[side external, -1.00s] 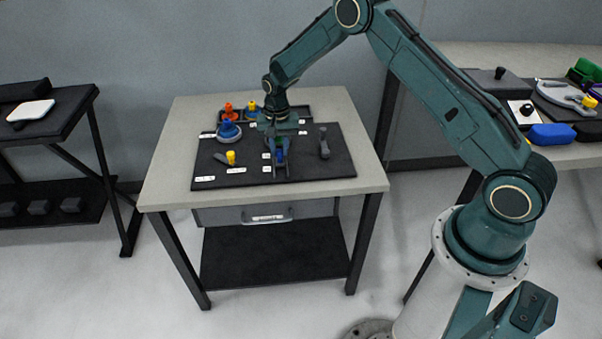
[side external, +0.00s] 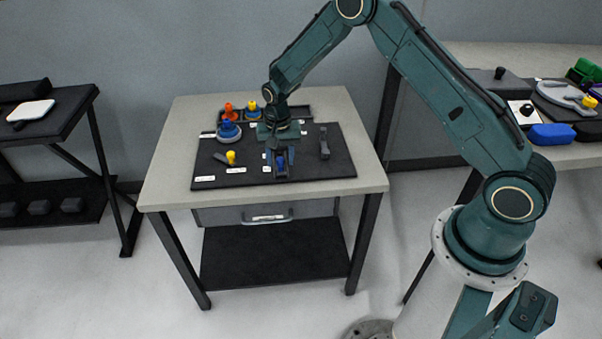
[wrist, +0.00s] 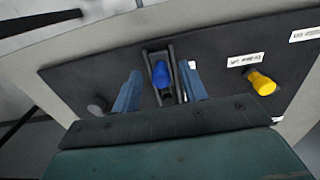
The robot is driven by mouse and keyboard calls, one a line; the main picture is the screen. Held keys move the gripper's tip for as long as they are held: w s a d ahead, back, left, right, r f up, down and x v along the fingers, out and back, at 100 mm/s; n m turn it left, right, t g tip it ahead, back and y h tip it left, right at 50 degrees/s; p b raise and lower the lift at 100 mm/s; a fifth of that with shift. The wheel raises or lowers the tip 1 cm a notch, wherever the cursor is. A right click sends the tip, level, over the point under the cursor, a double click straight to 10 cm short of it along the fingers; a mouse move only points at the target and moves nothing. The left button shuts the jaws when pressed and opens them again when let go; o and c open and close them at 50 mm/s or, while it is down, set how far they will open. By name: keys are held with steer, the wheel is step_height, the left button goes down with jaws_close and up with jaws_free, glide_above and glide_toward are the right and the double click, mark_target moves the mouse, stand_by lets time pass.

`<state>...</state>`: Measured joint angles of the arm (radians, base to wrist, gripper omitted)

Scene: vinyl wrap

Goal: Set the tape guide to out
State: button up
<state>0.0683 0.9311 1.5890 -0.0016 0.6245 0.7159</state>
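A blue knob (wrist: 161,74) stands in a narrow dark track (wrist: 150,56) on the black board, which looks like the tape guide. In the side view the knob (side external: 281,162) sits near the board's front middle. My gripper (wrist: 161,88) is open, with one finger on each side of the knob and track. Gaps show between both fingers and the knob. In the side view my gripper (side external: 280,154) is low over the board, pointing down. White labels (side external: 266,162) lie beside the track; their words are too small to read.
A yellow knob (wrist: 261,83) stands beside the track, with a label near it. A blue-topped round dial (side external: 229,131), an orange knob (side external: 228,110) and a dark grey lever (side external: 324,150) are also around the board. The table's front edge (side external: 270,200) is clear.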

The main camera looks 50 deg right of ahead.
mark_target(280, 160)
step_height(280, 160, up, 14)
stand_by(0.9)
steer(key=shift+f, duration=0.1)
